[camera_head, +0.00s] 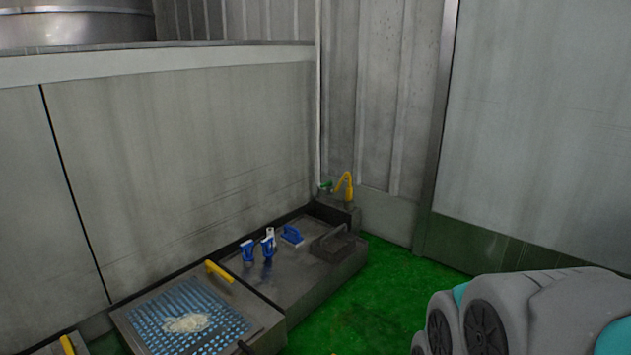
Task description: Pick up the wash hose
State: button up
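A yellow curved piece (345,184), which looks like the wash hose or its end, stands in the far corner. It rises from a small grey block (338,211) at the back end of a low metal bench. A small green fitting (326,186) sits just left of it. How far the hose runs is too small to tell. My grey arm links fill the lower right corner, well apart from the hose. My gripper is not in view.
The low bench (318,281) carries blue-handled tools (267,247), a blue brush (291,235) and a dark grey handled item (332,243). Nearer is a blue grate (165,334) with a pale lump (187,323) and a yellow handle (219,271). The green floor (385,305) right of the bench is clear.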

aim_at(349, 192)
jog(key=i+l+z, duration=0.1)
jog(key=i+z, duration=0.2)
jog(key=i, duration=0.3)
jog(key=i+z, duration=0.3)
jog(key=i, duration=0.25)
jog(key=i+j+z, duration=0.3)
jog(key=i, duration=0.25)
jog(key=i+u, duration=0.25)
jog(key=i+l+u, duration=0.25)
jog(key=i, duration=0.2)
jog(key=i+j+u, duration=0.15)
jog(key=u, duration=0.3)
jog(key=i+u, duration=0.3)
jog(key=u, duration=0.15)
jog(key=i+u, duration=0.2)
jog(key=u, duration=0.25)
jog(key=i+l+u, duration=0.1)
jog(key=i+u, duration=0.15)
jog(key=u, duration=0.25)
